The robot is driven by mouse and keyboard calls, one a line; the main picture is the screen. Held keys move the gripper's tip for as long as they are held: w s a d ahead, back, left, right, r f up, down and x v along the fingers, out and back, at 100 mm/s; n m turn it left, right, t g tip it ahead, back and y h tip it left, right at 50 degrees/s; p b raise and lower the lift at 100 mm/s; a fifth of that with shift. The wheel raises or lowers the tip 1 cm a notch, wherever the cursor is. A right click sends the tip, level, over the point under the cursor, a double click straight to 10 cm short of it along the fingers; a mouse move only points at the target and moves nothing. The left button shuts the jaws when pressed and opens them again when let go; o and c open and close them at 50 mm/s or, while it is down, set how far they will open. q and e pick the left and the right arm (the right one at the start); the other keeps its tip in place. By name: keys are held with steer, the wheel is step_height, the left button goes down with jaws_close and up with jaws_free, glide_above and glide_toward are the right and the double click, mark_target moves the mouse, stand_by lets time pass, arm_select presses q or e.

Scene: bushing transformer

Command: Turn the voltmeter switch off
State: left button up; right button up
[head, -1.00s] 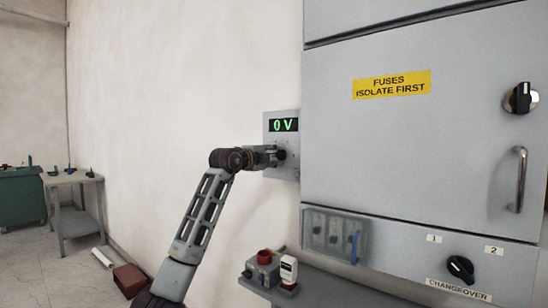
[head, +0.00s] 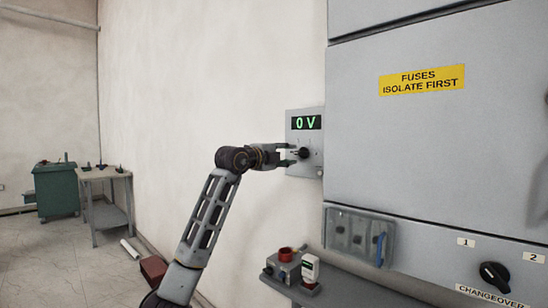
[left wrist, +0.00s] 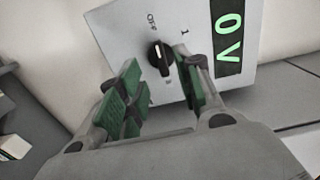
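The voltmeter panel (head: 293,166) is a grey plate on the wall, with a green display (head: 307,123) reading 0 V. Its switch is a black knob (head: 304,154) below the display. In the left wrist view the knob (left wrist: 159,58) has a white mark on the side toward the OFF label (left wrist: 150,18); a 1 label (left wrist: 184,33) is to the right. My left gripper (head: 285,154) is open, its green-padded fingers just left of the knob in the head view and apart from it. In the left wrist view its fingertips (left wrist: 160,70) are either side of the knob. My right gripper is not in view.
A large grey cabinet (head: 430,150) with a yellow fuse sign (head: 421,80) stands right of the panel. Below is a shelf (head: 345,290) with a red-topped box (head: 285,266). A changeover knob (head: 494,277) is at lower right. A side table (head: 104,174) stands far left.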

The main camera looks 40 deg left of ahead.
arm_select(q)
steer(key=s, duration=0.6)
steer(key=shift+a, duration=0.25)
stand_by(0.6)
